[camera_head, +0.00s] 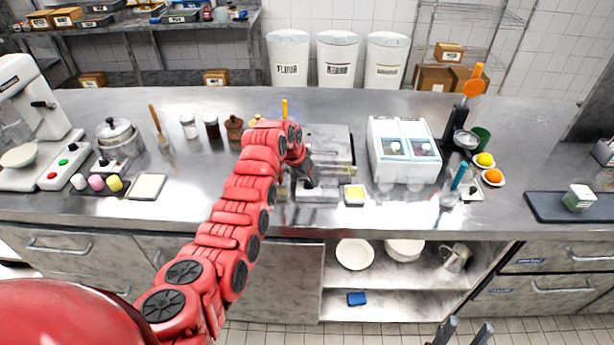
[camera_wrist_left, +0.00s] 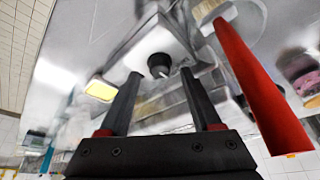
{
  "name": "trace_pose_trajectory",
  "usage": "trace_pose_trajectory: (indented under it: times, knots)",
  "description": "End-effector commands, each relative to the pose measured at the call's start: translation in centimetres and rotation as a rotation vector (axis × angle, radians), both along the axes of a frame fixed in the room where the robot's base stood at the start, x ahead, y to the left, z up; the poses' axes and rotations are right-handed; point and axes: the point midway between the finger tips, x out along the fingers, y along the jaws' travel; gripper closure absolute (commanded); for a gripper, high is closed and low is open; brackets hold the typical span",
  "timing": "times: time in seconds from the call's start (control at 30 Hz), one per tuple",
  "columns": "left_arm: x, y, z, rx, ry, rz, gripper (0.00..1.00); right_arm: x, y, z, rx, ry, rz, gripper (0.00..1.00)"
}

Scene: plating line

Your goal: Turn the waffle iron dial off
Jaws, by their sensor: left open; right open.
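The waffle iron (camera_head: 328,140) is a grey metal box on the counter, partly hidden behind my left arm. Its black round dial (camera_wrist_left: 159,65) shows in the left wrist view on a pale front panel; its setting is too small to tell. My left gripper (camera_head: 309,182) is over the front of the waffle iron. In the left wrist view its open fingers (camera_wrist_left: 161,76) point at the dial, which appears between the fingertips; contact cannot be told. My right gripper (camera_head: 465,330) is open and empty at the bottom edge, low in front of the shelves.
A small yellow-topped dish (camera_head: 355,195) stands just right of the dial area. A white two-lid container (camera_head: 404,150) stands further right. A red-handled tool (camera_wrist_left: 255,85) lies close beside the left fingers.

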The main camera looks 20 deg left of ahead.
Motion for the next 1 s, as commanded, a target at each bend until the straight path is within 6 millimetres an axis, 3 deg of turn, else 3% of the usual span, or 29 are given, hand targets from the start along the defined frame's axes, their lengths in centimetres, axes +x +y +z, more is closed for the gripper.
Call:
trace_pose_trajectory:
  times: [0.2, 0.57, 0.9, 1.0]
  knots:
    - [0.3, -0.2, -1.1, -0.001, 0.001, 0.001, 0.35, 0.0, 0.0, 0.4, 0.000, 0.000, 0.000, 0.50]
    - [0.4, -0.2, -1.4, -0.001, 0.000, 0.002, 0.35, 0.0, 0.0, 0.4, 0.000, 0.000, 0.000, 0.50]
    - [0.4, -0.2, -1.3, -0.001, 0.000, 0.002, 0.96, 0.0, 0.0, 0.4, 0.000, 0.000, 0.000, 0.50]
    - [0.4, -0.2, -1.3, -0.001, -0.001, 0.002, 1.00, 0.0, 0.0, 0.4, 0.000, 0.000, 0.000, 0.50]
